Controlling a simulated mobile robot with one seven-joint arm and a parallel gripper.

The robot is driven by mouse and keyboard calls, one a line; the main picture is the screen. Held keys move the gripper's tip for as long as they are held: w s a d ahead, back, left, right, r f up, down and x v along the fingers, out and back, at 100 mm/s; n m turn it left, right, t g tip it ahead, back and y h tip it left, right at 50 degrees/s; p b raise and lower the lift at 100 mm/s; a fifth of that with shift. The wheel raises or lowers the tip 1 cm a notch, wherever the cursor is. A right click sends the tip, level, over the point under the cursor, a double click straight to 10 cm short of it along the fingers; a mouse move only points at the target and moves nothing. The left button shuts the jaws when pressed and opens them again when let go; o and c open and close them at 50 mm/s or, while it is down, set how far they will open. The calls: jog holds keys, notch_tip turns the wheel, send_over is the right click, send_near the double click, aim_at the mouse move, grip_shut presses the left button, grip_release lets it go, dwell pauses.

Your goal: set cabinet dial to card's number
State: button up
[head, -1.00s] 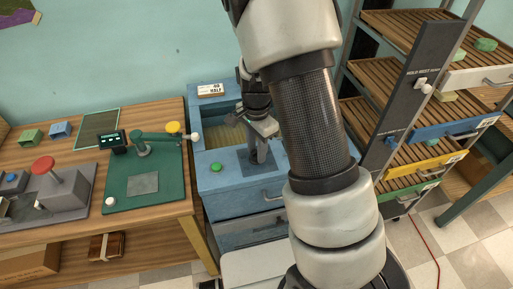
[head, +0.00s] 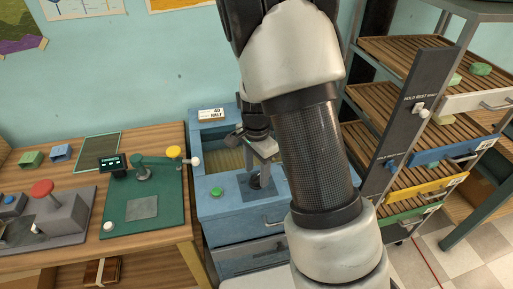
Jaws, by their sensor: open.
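The blue cabinet (head: 232,206) stands in the middle, beside the wooden bench. A white card (head: 211,114) sits on its back edge; its small print seems to read "40" over "HALF", though the number is hard to be sure of. A dark dial area (head: 258,184) is on the cabinet's front top, right of a green button (head: 217,192). My gripper (head: 264,162) points down, open, directly over the dial. Its fingers hide most of the dial, so I cannot read its setting or tell whether they touch it. My arm covers the cabinet's right side.
On the bench at left, a green board (head: 170,212) carries a small display (head: 112,163) and a lever arm. A grey device with a red knob (head: 42,188) is farther left. A slatted rack (head: 395,107) with coloured drawers stands at right.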

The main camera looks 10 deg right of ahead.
aim_at(257, 176)
notch_tip(257, 176, up, 16)
jog(key=shift+p, duration=0.4)
